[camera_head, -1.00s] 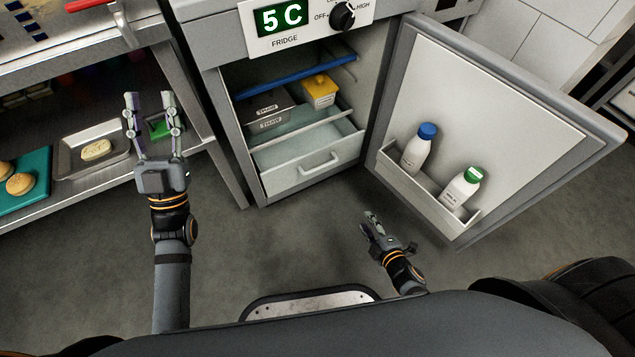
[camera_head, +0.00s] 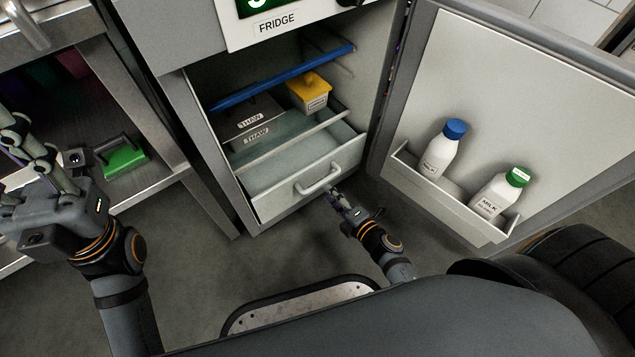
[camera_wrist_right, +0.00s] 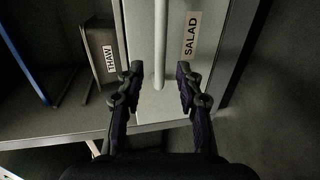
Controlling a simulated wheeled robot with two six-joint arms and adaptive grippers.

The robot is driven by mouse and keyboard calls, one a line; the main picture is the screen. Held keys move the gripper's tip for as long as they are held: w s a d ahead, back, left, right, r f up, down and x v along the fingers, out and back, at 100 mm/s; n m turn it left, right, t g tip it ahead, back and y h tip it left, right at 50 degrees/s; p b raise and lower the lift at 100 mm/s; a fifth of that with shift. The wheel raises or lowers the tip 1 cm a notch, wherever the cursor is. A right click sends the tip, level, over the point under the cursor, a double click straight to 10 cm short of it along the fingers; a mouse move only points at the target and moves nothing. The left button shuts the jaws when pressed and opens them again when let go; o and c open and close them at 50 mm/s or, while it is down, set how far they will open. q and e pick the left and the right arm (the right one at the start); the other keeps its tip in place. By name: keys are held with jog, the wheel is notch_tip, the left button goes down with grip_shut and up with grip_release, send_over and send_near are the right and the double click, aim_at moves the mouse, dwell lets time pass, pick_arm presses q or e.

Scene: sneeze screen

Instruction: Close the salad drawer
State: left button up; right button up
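The salad drawer (camera_head: 276,195) is the pale bottom drawer of the open fridge and stands partly pulled out. Its front has a bar handle (camera_head: 318,179). In the right wrist view, its front carries a SALAD label (camera_wrist_right: 191,34), and the handle (camera_wrist_right: 160,45) runs up the picture. My right gripper (camera_head: 338,194) is just below and in front of the handle. In the wrist view its fingers (camera_wrist_right: 158,80) are apart, one on either side of the handle's near end; contact cannot be told. My left gripper (camera_head: 22,165) is at the left edge, partly cut off, with its fingers apart.
The fridge door (camera_head: 500,110) stands wide open at the right, with two milk bottles (camera_head: 442,150) in its rack. A blue shelf (camera_head: 285,78) and a yellow-lidded tub (camera_head: 308,92) are above the drawer. A metal shelf unit (camera_head: 150,188) with a green item (camera_head: 125,160) stands left.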

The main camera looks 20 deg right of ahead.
aim_at(319, 183)
jog(key=b+x, duration=0.1)
jog(key=x, duration=0.5)
jog(key=shift+w+a+f, duration=0.1)
jog(key=shift+w+a, duration=0.05)
jog(key=shift+w, duration=0.2)
grip_shut()
